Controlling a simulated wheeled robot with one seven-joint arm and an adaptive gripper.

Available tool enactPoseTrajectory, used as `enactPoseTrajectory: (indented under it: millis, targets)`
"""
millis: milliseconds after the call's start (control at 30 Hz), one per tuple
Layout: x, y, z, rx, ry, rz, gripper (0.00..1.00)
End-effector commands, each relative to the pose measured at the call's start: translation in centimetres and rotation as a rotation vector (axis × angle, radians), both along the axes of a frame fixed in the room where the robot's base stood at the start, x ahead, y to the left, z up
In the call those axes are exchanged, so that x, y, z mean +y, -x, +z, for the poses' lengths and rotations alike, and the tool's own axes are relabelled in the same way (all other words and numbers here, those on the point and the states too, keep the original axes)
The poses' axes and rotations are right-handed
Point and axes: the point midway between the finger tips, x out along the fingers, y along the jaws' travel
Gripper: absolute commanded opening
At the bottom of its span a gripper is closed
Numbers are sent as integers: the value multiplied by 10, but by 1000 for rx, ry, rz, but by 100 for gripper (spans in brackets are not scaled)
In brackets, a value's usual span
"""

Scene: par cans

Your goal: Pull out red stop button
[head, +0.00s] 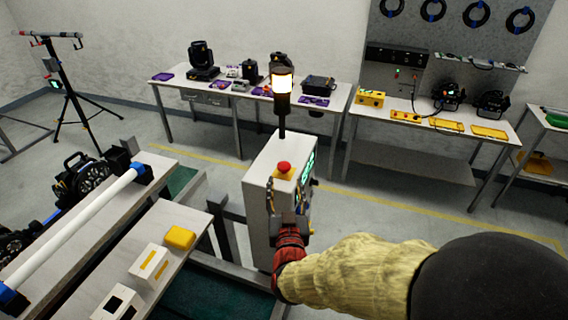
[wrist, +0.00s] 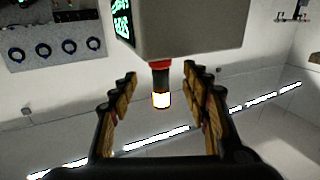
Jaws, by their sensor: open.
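The red stop button (head: 284,168) sits on a yellow base on top of the pale control box (head: 258,200) in the head view. My gripper (head: 289,224) is in front of the box and lower than the button, apart from it in the picture. In the wrist view, which is upside down, my gripper (wrist: 160,75) is open with nothing held. Its fingers stand wide on either side of a red shape (wrist: 160,64) at the box's edge, likely the button, with the lit lamp (wrist: 161,100) in line beyond. The depth between fingers and button is unclear.
A lamp post (head: 282,105) rises from the box behind the button. A green display (head: 308,165) and cables are on its right side. A bench (head: 165,215) with a yellow case (head: 180,237) is at left. Tables with equipment stand behind, across open floor.

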Motion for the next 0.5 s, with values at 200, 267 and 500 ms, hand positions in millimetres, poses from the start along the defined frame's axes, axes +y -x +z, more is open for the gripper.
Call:
enactPoseTrajectory:
  millis: [200,267,500]
  targets:
    - [1,-44,0,1,-1,-3,47]
    - [2,-55,1,0,0,-2,47]
    - [3,-85,0,1,-1,0,47]
